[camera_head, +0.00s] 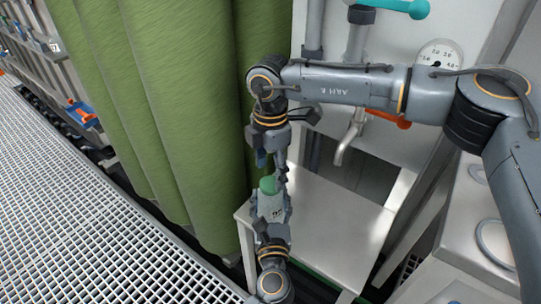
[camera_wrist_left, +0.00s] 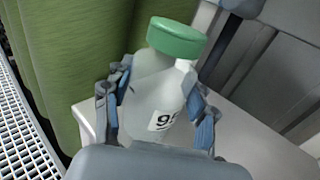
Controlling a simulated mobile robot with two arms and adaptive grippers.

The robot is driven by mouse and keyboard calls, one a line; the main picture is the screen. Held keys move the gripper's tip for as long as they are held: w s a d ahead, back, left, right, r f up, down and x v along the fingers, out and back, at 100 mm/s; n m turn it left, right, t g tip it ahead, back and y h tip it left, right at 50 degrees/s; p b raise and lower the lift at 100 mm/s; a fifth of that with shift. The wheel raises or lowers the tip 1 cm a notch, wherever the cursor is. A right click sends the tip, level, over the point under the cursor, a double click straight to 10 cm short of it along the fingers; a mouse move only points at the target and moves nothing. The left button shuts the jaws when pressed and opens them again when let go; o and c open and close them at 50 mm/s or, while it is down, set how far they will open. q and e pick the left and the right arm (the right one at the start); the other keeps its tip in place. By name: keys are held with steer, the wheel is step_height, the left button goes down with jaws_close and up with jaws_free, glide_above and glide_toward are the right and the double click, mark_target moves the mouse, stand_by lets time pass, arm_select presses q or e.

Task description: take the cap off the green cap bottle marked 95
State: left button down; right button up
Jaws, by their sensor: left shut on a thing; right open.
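The bottle is translucent white, with a label on which 95 shows in part in the left wrist view (camera_wrist_left: 150,95). Its green cap (camera_wrist_left: 177,40) sits on its neck; in the head view the cap (camera_head: 268,185) is at the top of the bottle (camera_head: 270,206). My left gripper (camera_head: 272,212) is shut around the bottle's body, with a finger on each side in the wrist view. My right gripper (camera_head: 272,163) is open and points down just above the cap. Whether its fingers touch the cap is hard to tell.
A white bench top (camera_head: 335,215) lies below and right of the bottle. Tall green membrane vessels (camera_head: 190,110) stand close on the left, beside a grating floor (camera_head: 80,215). A tap (camera_head: 350,135) and a gauge (camera_head: 440,55) are behind my right arm.

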mark_target(270, 183)
steer(key=shift+f, duration=1.7)
steer(key=c, duration=1.2)
steer(key=shift+n, duration=1.7)
steer(key=shift+c, duration=0.2)
steer(key=o, duration=1.3)
steer(key=shift+r, duration=0.1)
